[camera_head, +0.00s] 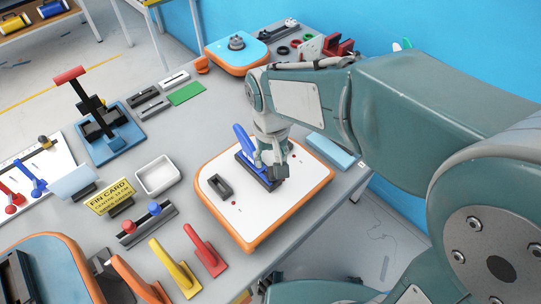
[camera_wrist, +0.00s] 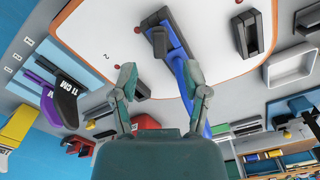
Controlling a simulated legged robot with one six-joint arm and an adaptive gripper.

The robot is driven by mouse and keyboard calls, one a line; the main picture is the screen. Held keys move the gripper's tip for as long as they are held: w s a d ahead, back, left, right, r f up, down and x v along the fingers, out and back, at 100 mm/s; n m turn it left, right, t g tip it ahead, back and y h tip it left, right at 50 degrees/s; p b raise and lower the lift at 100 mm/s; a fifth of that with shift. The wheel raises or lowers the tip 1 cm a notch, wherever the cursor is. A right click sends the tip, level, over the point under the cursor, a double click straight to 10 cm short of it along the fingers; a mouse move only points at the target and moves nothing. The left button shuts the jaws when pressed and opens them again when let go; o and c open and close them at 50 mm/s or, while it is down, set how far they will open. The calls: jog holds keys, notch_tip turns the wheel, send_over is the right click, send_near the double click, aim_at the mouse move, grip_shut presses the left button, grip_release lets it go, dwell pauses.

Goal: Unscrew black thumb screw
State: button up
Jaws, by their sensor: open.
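A white board with an orange rim (camera_head: 212,208) lies on the grey table. On it a blue fin (camera_head: 241,138) stands in a black base (camera_head: 246,167); the fin also shows in the wrist view (camera_wrist: 187,88). A dark upright knob-like piece (camera_wrist: 158,42) stands at the base, and it may be the black thumb screw; its thread is hidden. My gripper (camera_head: 272,160) is over the board beside the fin. In the wrist view my gripper (camera_wrist: 161,84) has its fingers apart, with the knob-like piece beyond the fingertips. I see no contact with it.
A black slotted block (camera_head: 219,186) sits on the board's left part. A blue-topped board (camera_head: 237,50) is at the back.

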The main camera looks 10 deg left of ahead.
aim_at(270, 170)
jog(key=shift+f, duration=2.35)
grip_shut()
jog(key=c, duration=0.7)
grip_release()
grip_shut()
jog(key=shift+n, duration=1.7)
